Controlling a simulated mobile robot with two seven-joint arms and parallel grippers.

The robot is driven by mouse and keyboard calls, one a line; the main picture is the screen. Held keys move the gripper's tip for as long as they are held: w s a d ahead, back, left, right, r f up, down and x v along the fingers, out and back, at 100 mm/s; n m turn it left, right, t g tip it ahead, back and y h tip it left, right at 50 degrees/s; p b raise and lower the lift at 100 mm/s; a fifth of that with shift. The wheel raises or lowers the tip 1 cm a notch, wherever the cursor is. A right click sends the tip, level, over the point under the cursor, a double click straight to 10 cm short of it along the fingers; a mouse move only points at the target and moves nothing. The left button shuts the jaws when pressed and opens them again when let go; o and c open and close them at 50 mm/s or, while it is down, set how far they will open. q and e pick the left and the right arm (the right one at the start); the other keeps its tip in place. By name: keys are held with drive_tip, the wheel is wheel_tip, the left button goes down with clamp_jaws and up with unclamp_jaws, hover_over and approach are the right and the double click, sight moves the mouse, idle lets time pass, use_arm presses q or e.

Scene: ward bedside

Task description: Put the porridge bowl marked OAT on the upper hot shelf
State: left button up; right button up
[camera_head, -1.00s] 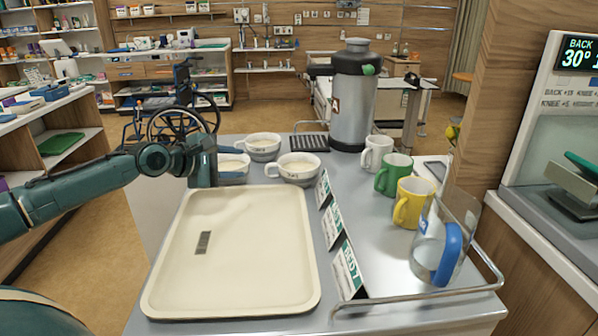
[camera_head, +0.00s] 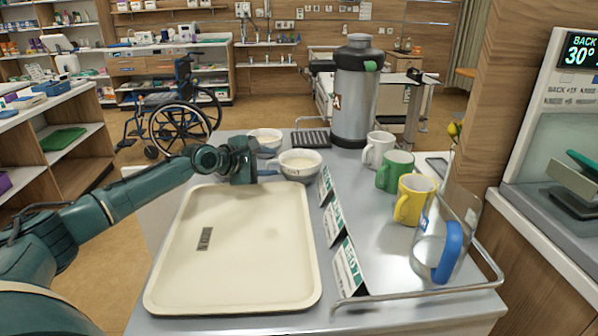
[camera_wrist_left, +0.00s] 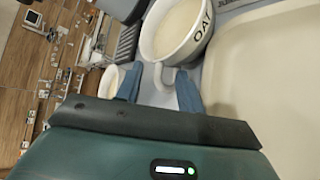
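The cream bowl marked OAT (camera_wrist_left: 178,32) fills the top middle of the left wrist view, its handle toward my gripper. In the head view this bowl (camera_head: 299,167) stands on the grey trolley top behind the tray, upright, with pale porridge in it. My left gripper (camera_head: 264,170) is at its left side. In the left wrist view the two blue fingers (camera_wrist_left: 159,88) are apart with the bowl's handle between them, with a visible gap beside it. A second bowl (camera_head: 265,138) stands behind. My right gripper is not in view. I cannot make out a hot shelf.
A cream tray (camera_head: 235,270) lies in front. Standing cards (camera_head: 348,268) line its right side. White (camera_head: 379,150), green (camera_head: 395,172) and yellow (camera_head: 413,200) mugs and a clear jug (camera_head: 436,245) stand right. A steel urn (camera_head: 357,95) and black grille (camera_head: 311,139) are behind.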

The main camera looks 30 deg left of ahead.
use_arm(q)
drive_tip(key=shift+c, duration=0.4)
clamp_jaws()
drive_tip(key=shift+r, duration=0.1)
